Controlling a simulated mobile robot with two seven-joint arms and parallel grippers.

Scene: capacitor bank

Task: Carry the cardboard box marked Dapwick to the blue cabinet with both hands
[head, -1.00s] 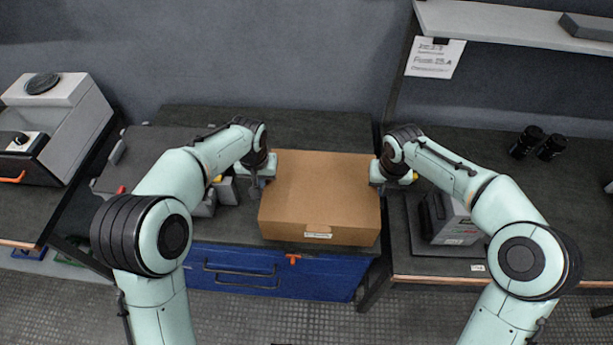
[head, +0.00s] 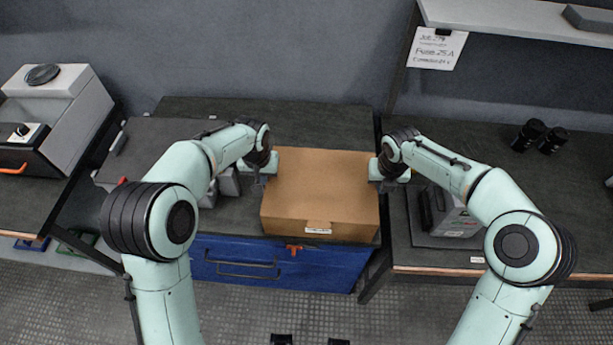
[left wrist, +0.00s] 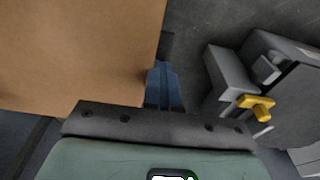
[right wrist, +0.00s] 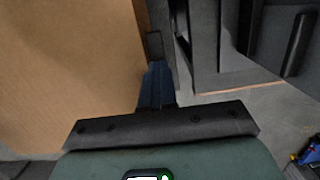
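The brown cardboard box (head: 320,188) is level over the dark top of the blue cabinet (head: 325,268), its front near the cabinet's front edge. I cannot tell whether it rests there or hangs slightly above. Its small white front label (head: 318,231) is too small to read. My left gripper (head: 262,178) is at the box's left side; its fingers (left wrist: 163,87) look shut together, beside the box wall. My right gripper (head: 385,178) is at the right side; its fingers (right wrist: 157,87) also look shut, against or very close to the wall. The box sits between both hands.
A grey case (head: 150,140) lies left of the box, with a yellow latch (left wrist: 257,106). A grey device (head: 447,213) stands on the right bench. A white-grey machine (head: 60,110) is at far left. A shelf (head: 510,25) hangs at upper right. Cabinet top behind the box is clear.

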